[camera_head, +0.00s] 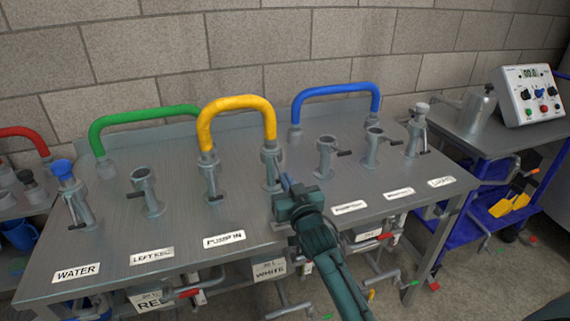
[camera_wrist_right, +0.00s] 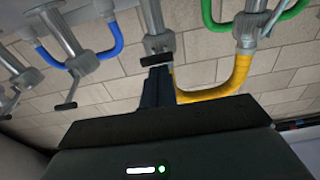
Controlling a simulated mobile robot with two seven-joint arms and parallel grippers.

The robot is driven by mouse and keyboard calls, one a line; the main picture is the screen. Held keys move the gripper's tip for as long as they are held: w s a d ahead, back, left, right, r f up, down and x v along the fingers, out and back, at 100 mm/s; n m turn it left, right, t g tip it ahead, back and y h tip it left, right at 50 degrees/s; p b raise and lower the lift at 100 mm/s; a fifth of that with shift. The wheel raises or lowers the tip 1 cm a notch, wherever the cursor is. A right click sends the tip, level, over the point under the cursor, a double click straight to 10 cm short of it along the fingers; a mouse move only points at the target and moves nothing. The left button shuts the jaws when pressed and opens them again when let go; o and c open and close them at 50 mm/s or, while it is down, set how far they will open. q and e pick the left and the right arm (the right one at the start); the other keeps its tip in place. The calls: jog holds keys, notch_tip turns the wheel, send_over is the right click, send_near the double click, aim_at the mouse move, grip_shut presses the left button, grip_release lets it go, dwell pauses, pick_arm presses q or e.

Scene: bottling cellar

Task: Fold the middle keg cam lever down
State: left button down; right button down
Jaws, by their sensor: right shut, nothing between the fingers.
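A grey metal port (camera_head: 271,172) stands at the right end of the yellow hose; its label is hidden behind my right arm, so I cannot read whether it is the middle keg. In the right wrist view, turned upside down, this port (camera_wrist_right: 153,18) carries a black lever (camera_wrist_right: 156,60) across its front. My right gripper (camera_head: 286,184) is shut and empty, its fingertips close to that port. In the wrist view the dark fingers (camera_wrist_right: 156,82) end right at the lever; whether they touch it I cannot tell. My left gripper is not in view.
The yellow hose (camera_head: 237,103) arches to the PUMP IN port (camera_head: 210,182). Green (camera_head: 145,114) and blue (camera_head: 335,89) hoses stand either side. More ports with black levers line the grey bench (camera_head: 110,235). A trolley (camera_head: 490,150) with a control box (camera_head: 531,95) stands right.

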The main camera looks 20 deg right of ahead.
jog(key=shift+f, duration=0.5)
dwell(0.3)
